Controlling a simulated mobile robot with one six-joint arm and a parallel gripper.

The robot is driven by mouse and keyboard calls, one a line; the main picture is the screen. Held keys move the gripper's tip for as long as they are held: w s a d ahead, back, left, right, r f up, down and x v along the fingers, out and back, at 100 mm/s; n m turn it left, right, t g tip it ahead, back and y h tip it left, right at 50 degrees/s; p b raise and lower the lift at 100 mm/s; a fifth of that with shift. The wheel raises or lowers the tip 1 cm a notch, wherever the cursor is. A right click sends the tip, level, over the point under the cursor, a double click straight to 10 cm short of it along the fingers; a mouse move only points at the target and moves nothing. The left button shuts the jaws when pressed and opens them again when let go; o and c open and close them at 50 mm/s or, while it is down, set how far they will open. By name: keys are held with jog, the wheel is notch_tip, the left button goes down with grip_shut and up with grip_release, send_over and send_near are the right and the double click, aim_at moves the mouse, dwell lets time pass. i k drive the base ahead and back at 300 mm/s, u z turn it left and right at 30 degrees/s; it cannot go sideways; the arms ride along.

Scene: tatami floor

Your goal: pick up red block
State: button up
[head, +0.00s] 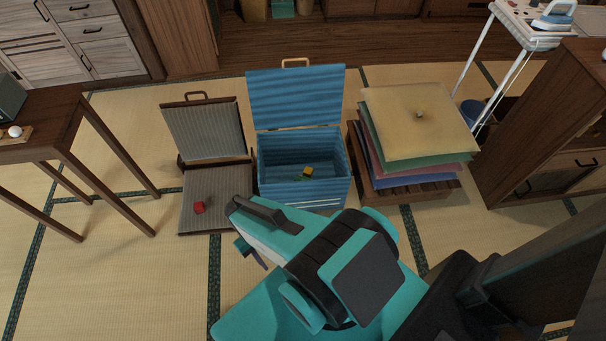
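My arm, teal and black, reaches in from the lower right. My gripper (250,253) is mostly hidden behind the arm's own links. Only a small teal and dark part shows below the arm, to the right of and lower in the picture than the red block. It appears apart from the block. Whether it is open or shut does not show.
An open blue box (303,196) with a yellow block (308,171) inside stands right of the chair. A stack of cushions (418,122) stands further right. A wooden table (60,140) is at the left. Tatami between table and chair is clear.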

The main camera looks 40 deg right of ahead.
aim_at(199, 207)
jog(key=z, duration=0.65)
jog(key=k, duration=0.3)
jog(key=z, duration=1.6)
jog(key=k, duration=0.2)
jog(key=u, duration=2.3)
